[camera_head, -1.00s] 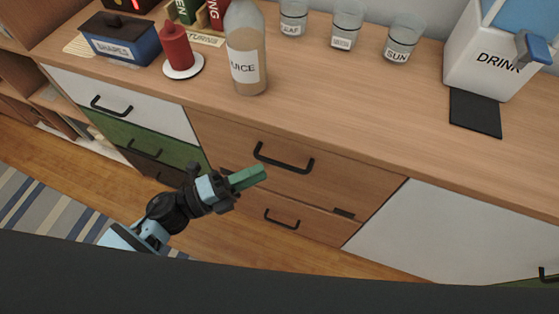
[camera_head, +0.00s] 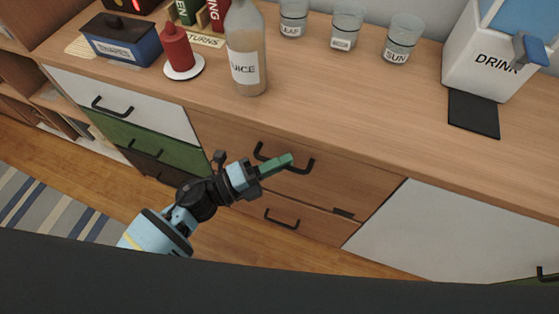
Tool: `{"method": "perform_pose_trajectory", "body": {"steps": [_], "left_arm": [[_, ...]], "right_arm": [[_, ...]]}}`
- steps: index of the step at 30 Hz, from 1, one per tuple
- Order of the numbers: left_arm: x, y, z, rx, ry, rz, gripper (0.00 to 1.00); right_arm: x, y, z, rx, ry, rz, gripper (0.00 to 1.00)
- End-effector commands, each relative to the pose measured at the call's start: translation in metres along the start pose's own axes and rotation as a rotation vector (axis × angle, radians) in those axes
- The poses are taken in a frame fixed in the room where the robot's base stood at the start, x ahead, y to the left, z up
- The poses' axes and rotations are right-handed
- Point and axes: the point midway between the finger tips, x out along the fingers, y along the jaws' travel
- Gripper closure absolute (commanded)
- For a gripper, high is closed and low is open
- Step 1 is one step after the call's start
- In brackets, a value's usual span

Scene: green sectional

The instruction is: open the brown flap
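The brown flap (camera_head: 345,182) is the upper wood front in the middle of the sideboard and looks closed. Its black bar handle (camera_head: 302,171) is near the top edge, partly covered by my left gripper. My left gripper (camera_head: 280,164), with green fingers, is in front of the handle. I cannot tell whether it touches the handle or whether the fingers are parted, as they overlap from this side. My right gripper is out of view.
A lower brown front with its own handle (camera_head: 282,218) is below. A white front (camera_head: 430,230) is to the right; white and green drawers (camera_head: 140,138) are left. On top stand a juice bottle (camera_head: 246,50), red candle (camera_head: 176,46), jars and a drink dispenser (camera_head: 495,60).

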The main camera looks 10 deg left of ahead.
Motion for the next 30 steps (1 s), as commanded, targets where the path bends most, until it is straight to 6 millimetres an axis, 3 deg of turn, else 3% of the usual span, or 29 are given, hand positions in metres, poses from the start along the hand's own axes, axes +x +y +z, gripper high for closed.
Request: {"method": "perform_pose_trajectory", "body": {"steps": [17,23,30], "left_arm": [[-0.005,0.002,-0.005,0.015,-0.001,-0.017,1.00],[-0.020,0.006,-0.020,0.063,-0.001,-0.067,1.00],[-0.046,0.014,-0.046,0.166,-0.003,-0.171,1.00]], "right_arm": [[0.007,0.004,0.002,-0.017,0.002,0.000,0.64],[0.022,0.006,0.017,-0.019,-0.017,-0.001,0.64],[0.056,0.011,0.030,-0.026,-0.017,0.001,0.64]]}}
